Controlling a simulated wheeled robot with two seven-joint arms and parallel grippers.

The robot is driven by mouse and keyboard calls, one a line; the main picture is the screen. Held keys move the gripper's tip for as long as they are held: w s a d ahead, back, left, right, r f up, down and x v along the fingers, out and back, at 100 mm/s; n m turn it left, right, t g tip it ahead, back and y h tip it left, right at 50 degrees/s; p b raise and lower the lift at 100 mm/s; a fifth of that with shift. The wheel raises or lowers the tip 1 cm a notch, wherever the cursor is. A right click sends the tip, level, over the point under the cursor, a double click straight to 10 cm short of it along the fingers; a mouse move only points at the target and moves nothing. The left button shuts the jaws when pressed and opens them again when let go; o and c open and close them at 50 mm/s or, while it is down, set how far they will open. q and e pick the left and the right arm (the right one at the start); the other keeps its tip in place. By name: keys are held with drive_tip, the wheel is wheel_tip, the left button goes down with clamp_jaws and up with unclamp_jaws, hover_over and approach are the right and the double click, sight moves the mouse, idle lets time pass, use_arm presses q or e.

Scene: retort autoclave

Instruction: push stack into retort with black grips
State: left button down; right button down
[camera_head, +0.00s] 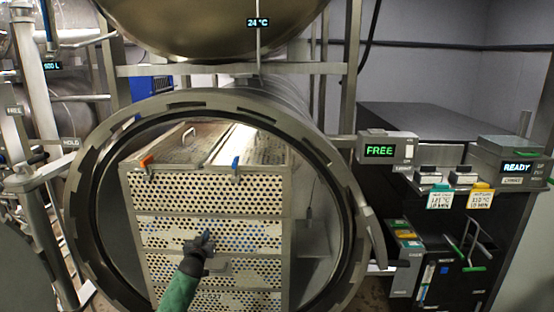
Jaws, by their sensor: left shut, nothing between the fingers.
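The stack (162,232) is a tall pile of perforated metal trays with a slatted top. It stands in the round mouth of the retort (340,170), whose thick notched steel ring surrounds it. My left gripper (203,240) is dark, on a green-sleeved arm, and shut in front of the stack's middle trays. It looks to be at or very near the front face; I cannot tell if it touches. A small orange grip (146,161) and a blue one (235,163) sit on the top front edge. My right gripper does not show.
A control box reading FREE (380,150) stands right of the retort. A unit reading READY (518,167) and tagged cards (440,197) are on the dark bench at right. Pipes and a lever stand at left. The rounded metal vessel (210,25) hangs above.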

sight(210, 226)
use_arm(q)
drive_tip(key=shift+w+a+r+b, duration=0.1)
drive_tip(key=shift+w+r+b, duration=0.2)
drive_tip(key=shift+w+b, duration=0.2)
drive_tip(key=shift+w+r+b, duration=0.25)
drive_tip(key=shift+w+b, duration=0.1)
drive_tip(key=shift+w, duration=0.2)
drive_tip(key=w, duration=0.1)
drive_tip(key=w+b, duration=0.1)
drive_tip(key=w, duration=0.1)
drive_tip(key=w+f, duration=0.1)
drive_tip(key=shift+w+d+b, duration=0.15)
drive_tip(key=shift+d+b, duration=0.15)
drive_tip(key=shift+b, duration=0.1)
drive_tip(key=shift+w+b, duration=0.95)
drive_tip(key=shift+w, duration=0.4)
drive_tip(key=shift+s, duration=0.1)
drive_tip(key=shift+w+f, duration=0.1)
drive_tip(key=shift+w, duration=0.25)
